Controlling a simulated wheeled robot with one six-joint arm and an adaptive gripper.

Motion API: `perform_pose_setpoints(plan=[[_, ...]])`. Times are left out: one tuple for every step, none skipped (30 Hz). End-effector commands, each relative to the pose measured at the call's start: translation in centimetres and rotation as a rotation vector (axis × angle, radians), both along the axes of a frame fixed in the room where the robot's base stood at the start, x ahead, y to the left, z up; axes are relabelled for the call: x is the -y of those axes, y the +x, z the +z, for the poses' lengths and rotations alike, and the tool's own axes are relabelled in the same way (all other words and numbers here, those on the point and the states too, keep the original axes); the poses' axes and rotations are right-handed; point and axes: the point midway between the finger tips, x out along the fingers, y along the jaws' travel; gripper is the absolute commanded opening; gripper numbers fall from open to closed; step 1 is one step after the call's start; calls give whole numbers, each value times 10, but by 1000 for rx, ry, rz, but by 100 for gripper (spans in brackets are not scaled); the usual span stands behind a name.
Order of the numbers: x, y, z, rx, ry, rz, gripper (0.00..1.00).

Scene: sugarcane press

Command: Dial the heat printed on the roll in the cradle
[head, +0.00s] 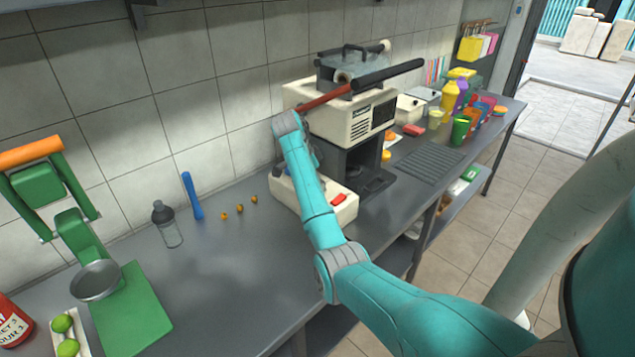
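The cream press machine (345,122) stands against the tiled wall at the centre of the counter. On its top is a grey-blue cradle (340,71) with pale roll ends (345,76) showing; I cannot read any print on a roll. A red lever with a black grip (388,74) crosses in front of the cradle. The front face has a dark vent and a small label. The cream base has a red switch (338,199). I cannot make out a heat dial. My teal arm rises in front of the machine's left side, hiding part of it. My gripper is not visible.
To the left are a blue stick (192,196), a shaker bottle (167,225), several small brown pieces, a green board (130,310) and a green hand press (50,185). Colourful bottles and cups (460,100) stand right of the machine. The counter (240,260) is clear at front centre.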

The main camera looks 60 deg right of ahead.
Motion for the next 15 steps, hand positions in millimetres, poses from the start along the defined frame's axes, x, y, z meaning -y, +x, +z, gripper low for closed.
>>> perform_pose_setpoints(plan=[[0,1,0,1,0,-4,8],[0,1,0,1,0,-7,8],[0,1,0,1,0,-9,8],[0,1,0,1,0,-10,8],[0,1,0,1,1,-12,8],[0,1,0,1,1,-12,8],[0,1,0,1,1,-12,8],[0,1,0,1,1,-12,8],[0,1,0,1,1,-12,8],[0,1,0,1,1,-12,8],[0,1,0,2,0,-11,8],[0,1,0,1,0,-10,8],[0,1,0,1,0,-10,8],[0,1,0,1,0,-10,8],[0,1,-1,1,0,-10,50]])
